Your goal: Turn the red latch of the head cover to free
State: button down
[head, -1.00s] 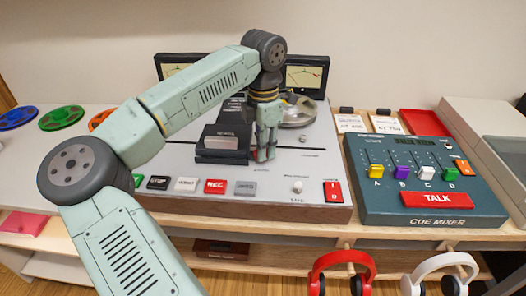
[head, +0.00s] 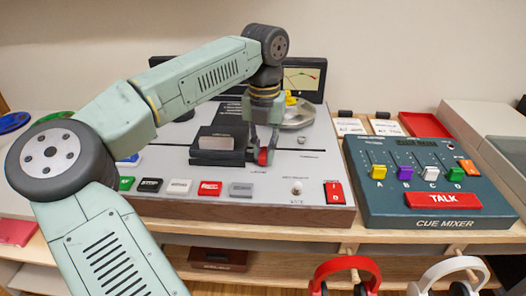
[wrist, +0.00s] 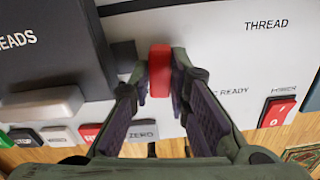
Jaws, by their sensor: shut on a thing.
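The black head cover (head: 218,141) stands on the tape machine's grey deck, its dark side filling the upper left of the wrist view (wrist: 45,40). The red latch (wrist: 159,70) is a narrow upright bar just right of the cover. It also shows as a small red piece in the head view (head: 263,157). My gripper (wrist: 160,88) is shut on the latch, one finger on each side of it. In the head view my gripper (head: 264,148) points down beside the cover. The fingers hide part of the latch, and its pivot is not visible.
A row of push buttons (head: 209,188) lies in front of the cover. A small knob (head: 296,187) and red power switch (head: 333,192) are to the right. A metal reel (head: 298,115) lies behind my gripper. The blue cue mixer (head: 420,180) stands to the right.

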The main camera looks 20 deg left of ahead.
aim_at(264, 152)
jog(key=shift+n, duration=0.7)
jog(key=c, duration=1.5)
grip_release()
jog(key=shift+d, duration=0.1)
jog(key=shift+r, duration=0.15)
notch_tip(264, 152, up, 12)
jog(key=shift+f, duration=0.1)
